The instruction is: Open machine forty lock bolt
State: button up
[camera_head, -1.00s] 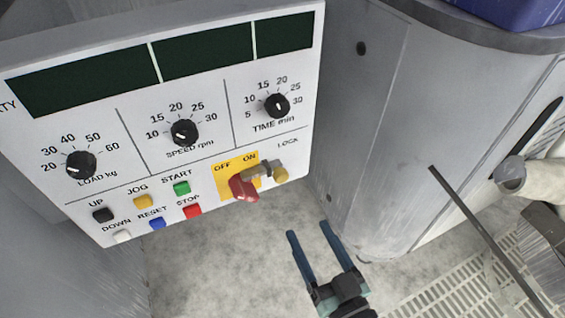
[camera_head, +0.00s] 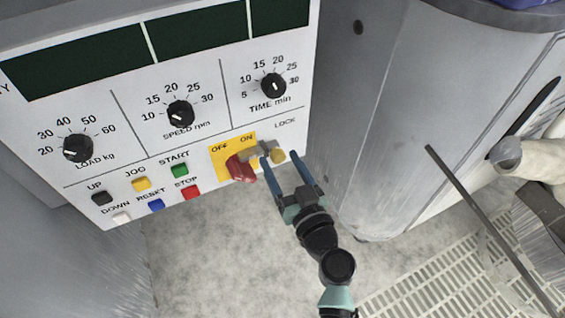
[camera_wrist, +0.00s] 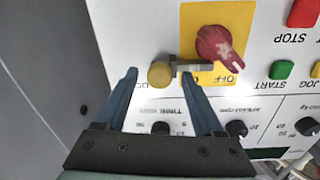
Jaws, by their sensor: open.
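The lock bolt is a grey metal piece with a yellow-brass knob (camera_head: 278,156) under the LOCK label on the white control panel. In the wrist view the brass knob (camera_wrist: 160,74) lies between the fingertips, with the grey bolt (camera_wrist: 190,68) running from it toward the red switch (camera_wrist: 215,45). The red switch (camera_head: 240,168) sits on a yellow OFF/ON plate (camera_head: 220,152). My gripper (camera_head: 280,158) is open at the bolt, its blue fingers on either side of the knob. I cannot tell whether they touch it.
The panel (camera_head: 75,185) also has knobs, including TIME (camera_head: 273,87), and several coloured buttons, with red STOP (camera_head: 191,192) left of the switch. A grey machine body (camera_head: 400,130) stands to the right. A thin rod (camera_head: 490,225) and slatted grating (camera_head: 430,285) lie lower right.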

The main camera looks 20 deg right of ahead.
grip_shut()
dwell(0.3)
jog(key=shift+d, duration=0.1)
dwell(1.0)
